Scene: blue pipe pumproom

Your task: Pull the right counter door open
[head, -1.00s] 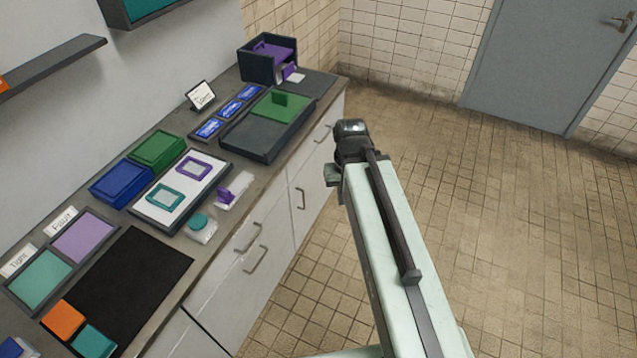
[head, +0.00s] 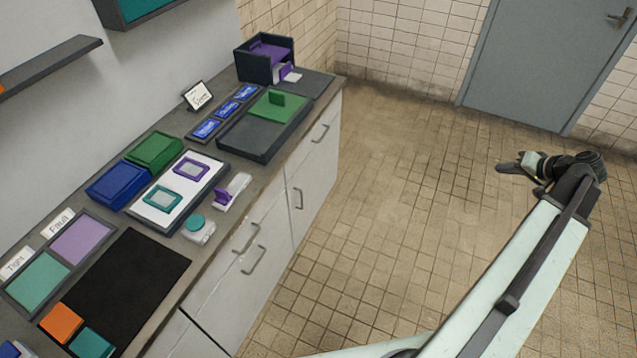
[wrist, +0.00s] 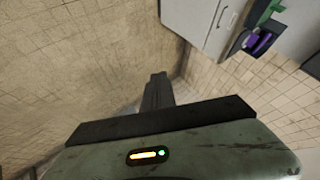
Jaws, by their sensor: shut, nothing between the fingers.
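The right counter door (head: 313,193) is a pale grey panel in the counter front, below a drawer with its own handle. It looks closed, flush with the front. Its dark bar handle (head: 298,198) is near the door's left edge. My gripper (head: 502,167) is over open floor, well to the right of the door and apart from it. It points left and its fingers are together, empty. In the wrist view the shut fingers (wrist: 157,80) point up the picture. The pale counter front (wrist: 188,18) shows at the top right there, with a handle (wrist: 222,17).
The counter top (head: 205,262) carries trays, coloured boxes and a dark open box (head: 266,58) at the far end. Another drawer handle (head: 246,237) and door handle (head: 254,260) stick out nearer me. The tiled floor (head: 390,210) between counter and arm is clear. A grey room door (head: 530,60) stands behind.

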